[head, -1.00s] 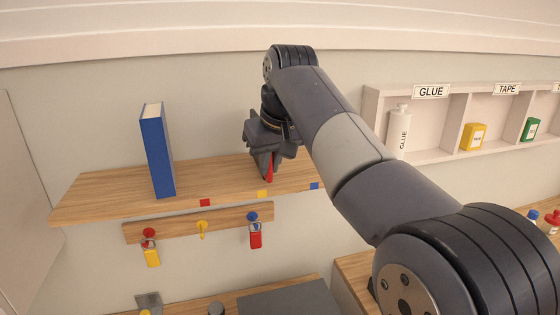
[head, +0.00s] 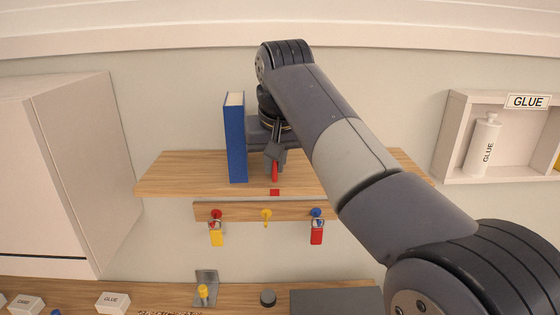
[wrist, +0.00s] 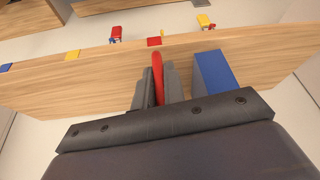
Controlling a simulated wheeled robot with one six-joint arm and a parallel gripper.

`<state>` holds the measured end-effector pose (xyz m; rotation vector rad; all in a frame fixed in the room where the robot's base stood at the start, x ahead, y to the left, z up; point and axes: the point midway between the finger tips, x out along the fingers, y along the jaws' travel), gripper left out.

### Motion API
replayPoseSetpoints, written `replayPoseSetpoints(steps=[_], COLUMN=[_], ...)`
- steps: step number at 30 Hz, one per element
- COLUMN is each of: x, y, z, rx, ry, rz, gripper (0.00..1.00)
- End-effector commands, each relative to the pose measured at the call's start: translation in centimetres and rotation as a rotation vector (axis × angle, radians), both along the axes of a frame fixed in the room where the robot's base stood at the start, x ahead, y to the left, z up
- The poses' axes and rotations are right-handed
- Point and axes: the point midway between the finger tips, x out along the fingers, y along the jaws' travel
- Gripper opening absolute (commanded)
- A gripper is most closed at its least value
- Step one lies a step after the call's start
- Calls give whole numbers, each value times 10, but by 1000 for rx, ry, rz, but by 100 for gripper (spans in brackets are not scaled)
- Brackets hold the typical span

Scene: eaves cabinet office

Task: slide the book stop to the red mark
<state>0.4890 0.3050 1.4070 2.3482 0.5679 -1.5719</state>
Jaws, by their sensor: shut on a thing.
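The book stop (head: 275,172) is a thin red upright piece on the wooden shelf. My gripper (head: 274,158) is shut on it from above. In the wrist view the red stop (wrist: 157,75) stands between the grey fingers. The red mark (head: 275,192) is on the shelf's front edge, directly below the stop in the head view. In the wrist view the red mark (wrist: 154,41) lies just beyond the stop's end, nearly in line with it. A blue book (head: 236,140) stands upright left of my gripper, with a small gap to the stop.
A wall cabinet (head: 70,170) is at the left, a cubby with a glue bottle (head: 484,145) at the right.

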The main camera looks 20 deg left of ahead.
Motion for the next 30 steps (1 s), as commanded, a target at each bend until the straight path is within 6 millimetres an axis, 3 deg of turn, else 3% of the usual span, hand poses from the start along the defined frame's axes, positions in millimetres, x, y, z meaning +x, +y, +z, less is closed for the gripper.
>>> replayPoseSetpoints(steps=[2,3,11,22,30], x=[-1,-1,-1,-3,-19], y=[3,3,2,0,-8], z=[1,1,1,8,54], rx=[6,6,4,4,6], ry=[-1,-1,-1,-2,-5], rz=[6,6,5,4,5], gripper=[0,12,33,33,33])
